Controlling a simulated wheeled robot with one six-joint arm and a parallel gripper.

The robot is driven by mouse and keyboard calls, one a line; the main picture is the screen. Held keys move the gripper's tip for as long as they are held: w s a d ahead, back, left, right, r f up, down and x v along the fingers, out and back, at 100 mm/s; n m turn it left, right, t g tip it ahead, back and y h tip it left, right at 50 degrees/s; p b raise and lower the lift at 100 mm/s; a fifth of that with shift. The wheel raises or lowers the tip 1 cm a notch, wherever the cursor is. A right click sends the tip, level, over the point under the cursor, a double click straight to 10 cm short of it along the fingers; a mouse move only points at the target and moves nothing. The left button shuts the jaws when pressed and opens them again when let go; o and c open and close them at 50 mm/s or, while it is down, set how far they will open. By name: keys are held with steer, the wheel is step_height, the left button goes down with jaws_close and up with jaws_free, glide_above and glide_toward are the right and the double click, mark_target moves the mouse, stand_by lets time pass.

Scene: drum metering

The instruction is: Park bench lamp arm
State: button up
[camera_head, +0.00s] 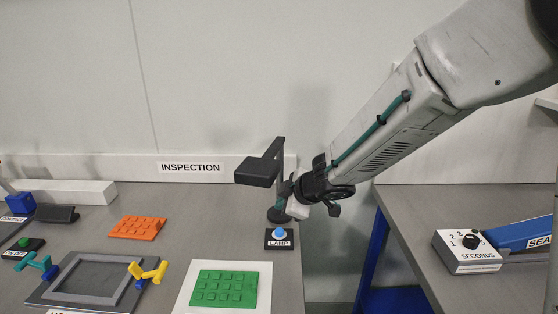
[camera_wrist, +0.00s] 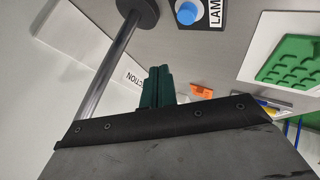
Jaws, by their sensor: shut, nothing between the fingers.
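The bench lamp is dark, with a boxy head (camera_head: 257,172) pointing left and toward the camera, joined by a short arm (camera_head: 273,149) to an upright post. In the wrist view I see its thin post (camera_wrist: 112,62) and round base (camera_wrist: 138,10); the lamp's upper part is not seen there. My gripper (camera_head: 286,194) is beside the post, low and on its right, below the lamp arm. Its teal fingers (camera_wrist: 157,88) are shut and empty, close to the post. I cannot tell whether they touch it.
A blue LAMP button box (camera_head: 279,237) stands in front of the base. A green studded plate (camera_head: 224,287) on a white sheet, an orange studded plate (camera_head: 137,228) and a grey framed fixture (camera_head: 88,279) lie leftward. A gap separates this bench from the right bench with the SECONDS dial box (camera_head: 467,250).

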mark_target(268, 155)
steer(key=o, duration=0.5)
steer(key=shift+w+d, duration=0.1)
steer(key=shift+d, duration=0.05)
steer(key=shift+o, duration=1)
steer(key=d, duration=0.1)
steer(key=w+d, duration=0.1)
steer(key=d+m, duration=0.1)
steer(key=shift+w+d+f+h, duration=0.2)
steer(key=shift+w+d+h, duration=0.05)
steer(key=shift+h, duration=0.05)
steer(key=s+r+n+g+y, duration=0.2)
steer(key=s+r+n+y, duration=0.2)
steer(key=r+n+y, duration=1.1)
steer(key=a+h, duration=0.1)
steer(key=a, duration=0.1)
steer(key=w+a+f+n+h, duration=0.1)
steer(key=a, duration=0.2)
steer(key=w+a+h, duration=0.1)
steer(key=a, duration=0.1)
steer(key=shift+w+a+f+n, duration=0.2)
steer(key=shift+f+n, duration=0.15)
steer(key=shift+n, duration=0.05)
jaws_close()
